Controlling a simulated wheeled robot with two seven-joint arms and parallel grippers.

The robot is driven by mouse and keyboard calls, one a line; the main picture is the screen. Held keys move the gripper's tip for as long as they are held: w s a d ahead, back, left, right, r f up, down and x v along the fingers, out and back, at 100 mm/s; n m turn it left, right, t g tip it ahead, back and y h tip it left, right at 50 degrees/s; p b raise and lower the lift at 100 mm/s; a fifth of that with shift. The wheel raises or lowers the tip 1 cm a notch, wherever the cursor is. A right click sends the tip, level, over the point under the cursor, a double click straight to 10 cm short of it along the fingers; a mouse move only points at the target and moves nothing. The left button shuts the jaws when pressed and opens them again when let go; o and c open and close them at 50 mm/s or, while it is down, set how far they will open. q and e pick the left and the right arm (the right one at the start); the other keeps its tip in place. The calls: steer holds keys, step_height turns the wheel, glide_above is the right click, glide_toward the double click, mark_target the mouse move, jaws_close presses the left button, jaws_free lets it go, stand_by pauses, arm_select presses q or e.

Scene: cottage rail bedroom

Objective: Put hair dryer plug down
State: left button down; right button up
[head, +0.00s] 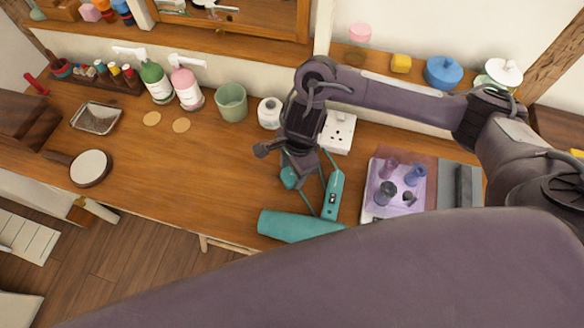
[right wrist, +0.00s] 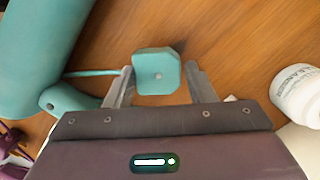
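The teal hair dryer (head: 297,226) lies on the wooden desk near its front edge, its handle pointing to the back. Its teal plug (right wrist: 157,72) is a small block between the fingertips of my right gripper (right wrist: 159,78), with a thin gap showing on its right side. Whether the left finger touches it, I cannot tell. In the head view my right gripper (head: 291,172) points down low over the desk, and the plug (head: 288,178) shows partly beneath it. The teal cord runs between plug and dryer. My left gripper is not in view.
A white power strip (head: 338,132) lies behind the gripper, beside a white jar (head: 269,113). A purple tray (head: 400,205) with small bottles stands to the right. A green cup (head: 231,102) and pump bottles stand at the back left.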

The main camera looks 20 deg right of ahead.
steer(key=shift+o, duration=1.4)
steer(key=shift+r, duration=0.1)
steer(key=shift+r+p, duration=0.3)
steer(key=shift+p, duration=0.1)
step_height(320, 180, up, 12)
steer(key=d+p, duration=0.1)
steer(key=p, duration=0.1)
steer(key=shift+w+d, duration=0.2)
steer(key=shift+d, duration=0.2)
steer(key=shift+s, duration=0.1)
